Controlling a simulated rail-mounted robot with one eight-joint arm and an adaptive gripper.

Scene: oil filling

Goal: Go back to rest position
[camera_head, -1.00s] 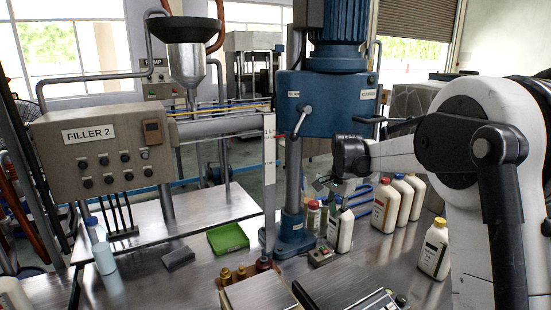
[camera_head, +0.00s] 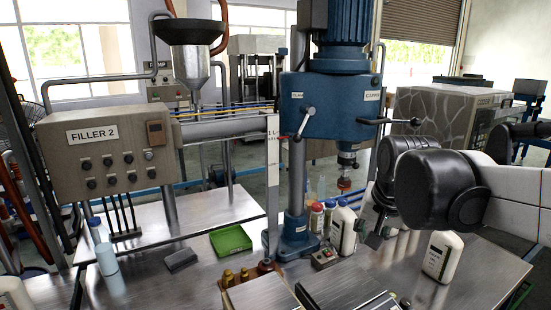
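My arm (camera_head: 510,200) reaches in from the right edge with its large black joint in front. My gripper (camera_head: 376,238) is small and dark, hanging below the wrist just right of the white bottles. Its fingers are partly hidden and too small to show whether they are open or shut. I see nothing clearly held in it. A white bottle (camera_head: 342,230) stands left of the gripper, and another white bottle (camera_head: 441,257) stands upright on the bench to the right, below my arm. Other white bottles behind the gripper are mostly hidden by my wrist.
The blue capping machine (camera_head: 330,105) stands at the middle, with the filler box (camera_head: 100,155) at left. A grey cabinet (camera_head: 440,120) stands behind my arm.

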